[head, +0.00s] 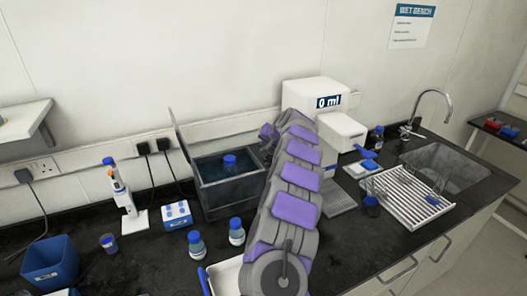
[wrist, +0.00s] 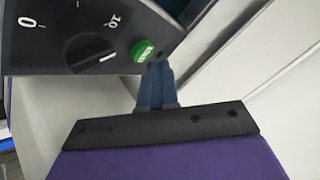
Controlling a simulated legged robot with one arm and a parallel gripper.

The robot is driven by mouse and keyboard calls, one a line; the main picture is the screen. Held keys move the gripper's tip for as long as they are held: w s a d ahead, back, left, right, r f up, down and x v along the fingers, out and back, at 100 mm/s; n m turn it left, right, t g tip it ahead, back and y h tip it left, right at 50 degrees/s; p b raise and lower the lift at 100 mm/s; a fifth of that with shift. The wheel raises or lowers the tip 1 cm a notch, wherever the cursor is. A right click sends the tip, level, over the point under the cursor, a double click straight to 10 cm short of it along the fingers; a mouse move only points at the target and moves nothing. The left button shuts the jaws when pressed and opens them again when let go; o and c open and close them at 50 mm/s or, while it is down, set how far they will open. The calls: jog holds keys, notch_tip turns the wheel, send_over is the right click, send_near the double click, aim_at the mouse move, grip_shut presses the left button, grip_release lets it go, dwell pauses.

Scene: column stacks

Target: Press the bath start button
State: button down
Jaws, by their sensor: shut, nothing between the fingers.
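The water bath (head: 234,198) is an open dark box with a raised lid and a blue-capped bottle (head: 230,163) in it. In the wrist view, its dark control panel (wrist: 45,45) carries a black dial (wrist: 88,52) and a round green button (wrist: 143,50) with blurred white lettering. My gripper (wrist: 158,70) is shut and empty, its blue fingers close beside the button at lower right. I cannot tell whether they touch it. In the head view, my arm hides the bath's right side, and the fingers cannot be made out.
Two blue-capped bottles (head: 237,232) stand in front of the bath, with a blue-and-white tube rack (head: 177,215) to the left. A white dispenser (head: 318,100) stands behind my arm. A drying rack (head: 405,197) and sink (head: 447,167) are at right.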

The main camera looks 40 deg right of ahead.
jog(key=shift+f, duration=0.7)
dwell(0.6)
dwell(0.4)
jog(key=shift+r+p, duration=0.3)
jog(key=shift+r, duration=0.55)
jog(key=shift+r, duration=0.1)
jog(key=shift+r+p, duration=1.45)
jog(key=shift+r, duration=1)
